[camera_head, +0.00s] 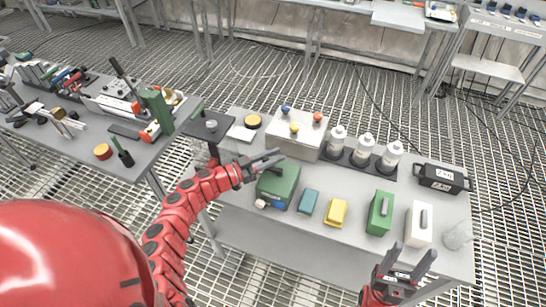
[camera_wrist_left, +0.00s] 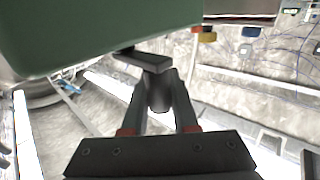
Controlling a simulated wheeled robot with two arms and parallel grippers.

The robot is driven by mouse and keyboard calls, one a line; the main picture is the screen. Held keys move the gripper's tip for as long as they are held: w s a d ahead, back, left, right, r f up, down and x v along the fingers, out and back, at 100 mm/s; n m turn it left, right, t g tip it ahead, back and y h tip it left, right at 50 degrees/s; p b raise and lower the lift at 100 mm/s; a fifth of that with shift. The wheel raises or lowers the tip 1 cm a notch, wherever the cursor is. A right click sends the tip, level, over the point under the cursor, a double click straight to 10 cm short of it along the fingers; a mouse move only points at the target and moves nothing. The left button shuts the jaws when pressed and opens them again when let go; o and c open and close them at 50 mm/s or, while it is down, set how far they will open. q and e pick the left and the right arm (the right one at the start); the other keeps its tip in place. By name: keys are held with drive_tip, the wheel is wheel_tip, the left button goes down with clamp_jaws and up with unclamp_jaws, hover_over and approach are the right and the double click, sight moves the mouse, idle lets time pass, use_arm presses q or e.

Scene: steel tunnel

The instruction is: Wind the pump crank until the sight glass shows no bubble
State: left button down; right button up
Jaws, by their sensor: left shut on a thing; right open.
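The green pump (camera_head: 284,188) stands on the grey table, left of its middle. In the left wrist view its green body (camera_wrist_left: 100,25) fills the upper left. My left gripper (camera_head: 270,162) is at the pump's top and shut on the dark crank grip. The left wrist view shows the crank grip (camera_wrist_left: 158,93) between the fingers, and the crank arm (camera_wrist_left: 143,61) runs from it towards the pump. A small blue patch (camera_head: 279,204) shows on the pump's front; I cannot tell if it is the sight glass, and no bubble can be made out. My right gripper (camera_head: 408,262) is open and empty at the table's front edge.
Right of the pump lie blue (camera_head: 309,202), yellow (camera_head: 337,212), green (camera_head: 380,213) and white (camera_head: 419,224) blocks. Behind stand a button box (camera_head: 296,137), three white bottles (camera_head: 365,150) and a black case (camera_head: 441,178). A clear beaker (camera_head: 458,235) is at the right.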

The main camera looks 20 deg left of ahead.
use_arm(q)
drive_tip(key=shift+s+d+f, duration=0.1)
drive_tip(key=shift+f, duration=0.1)
drive_tip(key=c, duration=1.1)
unclamp_jaws()
drive_tip(key=o, duration=0.4)
drive_tip(key=shift+r, duration=0.1)
drive_tip(key=shift+s+a, duration=0.25)
drive_tip(key=shift+a, duration=0.15)
drive_tip(key=shift+b+v, duration=1.25)
drive_tip(key=shift+v, duration=6.9)
